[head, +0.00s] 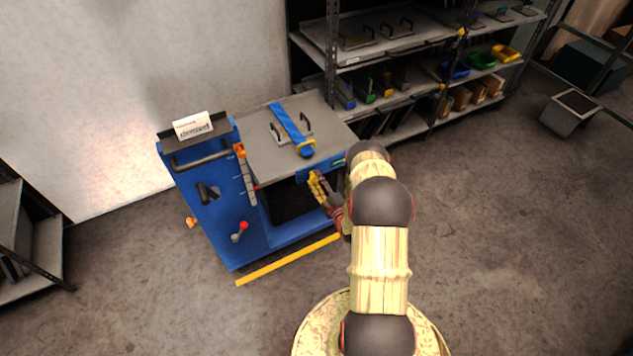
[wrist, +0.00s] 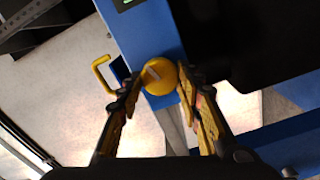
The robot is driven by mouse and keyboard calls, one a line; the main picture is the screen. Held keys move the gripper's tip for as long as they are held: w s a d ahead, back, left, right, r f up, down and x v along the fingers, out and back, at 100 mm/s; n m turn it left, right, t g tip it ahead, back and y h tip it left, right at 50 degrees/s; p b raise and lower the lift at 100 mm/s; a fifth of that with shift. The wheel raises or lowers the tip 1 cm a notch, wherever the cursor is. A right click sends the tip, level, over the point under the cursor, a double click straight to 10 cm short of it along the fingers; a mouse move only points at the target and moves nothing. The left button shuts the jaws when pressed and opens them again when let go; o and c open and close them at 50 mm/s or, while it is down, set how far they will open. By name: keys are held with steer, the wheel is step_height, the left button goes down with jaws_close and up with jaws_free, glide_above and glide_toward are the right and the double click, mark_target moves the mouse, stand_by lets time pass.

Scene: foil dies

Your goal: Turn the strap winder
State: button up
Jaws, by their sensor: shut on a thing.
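The strap winder shows in the wrist view as a round yellow knob (wrist: 160,76) with a pale mark, on a blue panel. My gripper (wrist: 160,80) has one finger on each side of the knob and is shut on it. In the head view my gripper (head: 316,180) is at the front right edge of the blue cart, and the knob is hidden behind the fingers. A blue strap (head: 288,124) lies across a flat die with two handles on the cart's grey top (head: 258,148).
The blue cart (head: 205,225) has a red-knobbed lever (head: 240,230) and a dark opening below its top. A yellow bar (head: 285,260) lies low in front. In the wrist view a yellow handle (wrist: 100,75) is left of the knob.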

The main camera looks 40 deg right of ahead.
steer(key=o, duration=1.1)
steer(key=shift+o, duration=0.2)
steer(key=v, duration=1.2)
steer(key=shift+f, duration=0.1)
